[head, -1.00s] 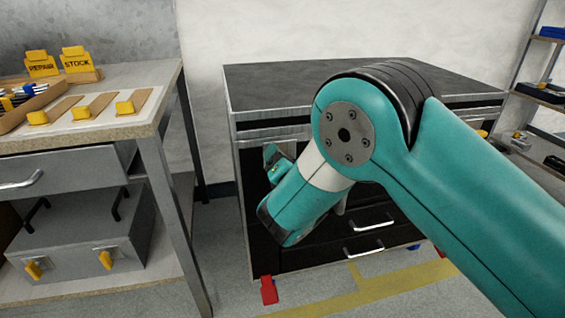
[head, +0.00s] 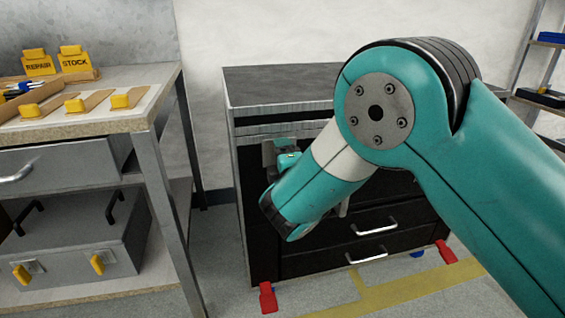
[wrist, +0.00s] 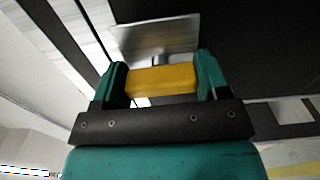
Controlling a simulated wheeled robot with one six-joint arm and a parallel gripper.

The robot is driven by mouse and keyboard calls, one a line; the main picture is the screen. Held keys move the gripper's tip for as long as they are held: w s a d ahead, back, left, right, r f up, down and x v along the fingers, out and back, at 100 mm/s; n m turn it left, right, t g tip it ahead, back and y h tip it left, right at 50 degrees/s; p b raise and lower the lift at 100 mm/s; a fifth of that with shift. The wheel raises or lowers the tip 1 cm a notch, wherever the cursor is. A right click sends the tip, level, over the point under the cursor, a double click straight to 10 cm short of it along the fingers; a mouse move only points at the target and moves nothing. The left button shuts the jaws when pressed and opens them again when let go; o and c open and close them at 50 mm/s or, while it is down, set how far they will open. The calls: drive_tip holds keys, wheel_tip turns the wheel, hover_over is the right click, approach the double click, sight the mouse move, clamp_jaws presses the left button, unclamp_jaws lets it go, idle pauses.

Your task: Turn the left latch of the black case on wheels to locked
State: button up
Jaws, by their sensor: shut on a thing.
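The black case on wheels (head: 300,88) stands ahead with a grey top and metal edges. Its left latch has a metal plate (head: 268,154), seen also in the wrist view (wrist: 155,38). The yellow latch handle (wrist: 160,80) lies crosswise between the two teal fingers of my gripper (wrist: 160,84), which is shut on it. In the head view my gripper (head: 287,153) is at the case's upper left front; the handle is hidden there, and my arm covers much of the upper front.
A workbench (head: 100,124) stands close on the left, with yellow-ended pieces on top and a grey toolbox (head: 75,250) below. Red wheel levers (head: 268,298) stick out at the case's foot. A shelf rack (head: 545,75) is at the right. A floor gap separates bench and case.

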drive_tip(key=shift+m, duration=0.3)
idle(0.4)
drive_tip(key=o, duration=0.9)
drive_tip(key=shift+o, duration=0.2)
drive_tip(key=shift+s, duration=0.1)
drive_tip(key=b+v, duration=0.8)
drive_tip(key=v, duration=0.9)
drive_tip(key=shift+b, duration=0.4)
drive_tip(key=shift+s+d+r, duration=0.1)
drive_tip(key=shift+d, duration=0.1)
